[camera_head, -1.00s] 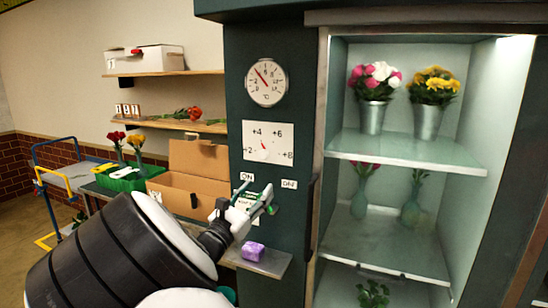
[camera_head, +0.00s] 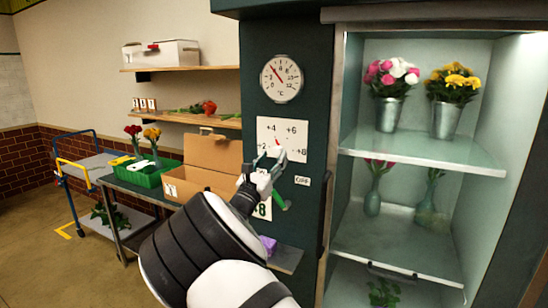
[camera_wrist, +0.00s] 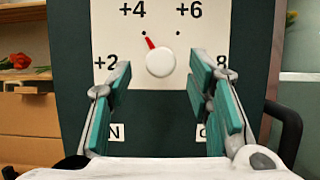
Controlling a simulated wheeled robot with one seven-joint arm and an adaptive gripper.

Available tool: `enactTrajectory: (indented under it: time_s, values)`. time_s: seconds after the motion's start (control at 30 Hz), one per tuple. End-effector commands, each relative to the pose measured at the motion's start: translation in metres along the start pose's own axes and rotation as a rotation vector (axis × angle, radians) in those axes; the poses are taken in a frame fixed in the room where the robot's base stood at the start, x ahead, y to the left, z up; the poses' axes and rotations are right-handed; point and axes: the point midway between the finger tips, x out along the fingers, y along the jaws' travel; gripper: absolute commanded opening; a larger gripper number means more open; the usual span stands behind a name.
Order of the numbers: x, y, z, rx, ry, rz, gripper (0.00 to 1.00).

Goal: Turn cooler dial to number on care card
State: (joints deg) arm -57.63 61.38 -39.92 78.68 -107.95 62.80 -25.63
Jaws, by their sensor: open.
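The cooler dial is a round white knob (camera_wrist: 160,62) with a red pointer, on a white plate (camera_head: 264,128) marked +2, +4, +6 and +8. In the wrist view the pointer tilts up and left, toward the dot near +4. My gripper (camera_wrist: 160,84) is open, with its green-padded fingers left and right of the knob and apart from it. In the head view my gripper (camera_head: 266,170) is at the plate's lower edge and covers part of it. A card showing an 8 (camera_head: 264,209) is below, partly hidden by my arm.
A round thermometer gauge (camera_head: 282,79) is above the plate. A small label (camera_head: 302,181) is at its lower right. The glass cooler (camera_head: 420,147) with flower vases stands right. A cardboard box (camera_head: 215,150) stands left, and a small ledge (camera_head: 288,259) with a purple item is below.

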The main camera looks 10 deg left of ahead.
Motion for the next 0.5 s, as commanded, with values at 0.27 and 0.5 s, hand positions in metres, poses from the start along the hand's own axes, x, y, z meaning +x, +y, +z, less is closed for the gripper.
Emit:
enactTrajectory:
  time_s: [0.27, 0.5]
  values:
    - [0.016, 0.000, 0.000, 0.001, 0.000, -0.001, 0.46]
    - [0.016, 0.000, 0.000, 0.000, 0.000, -0.001, 0.42]
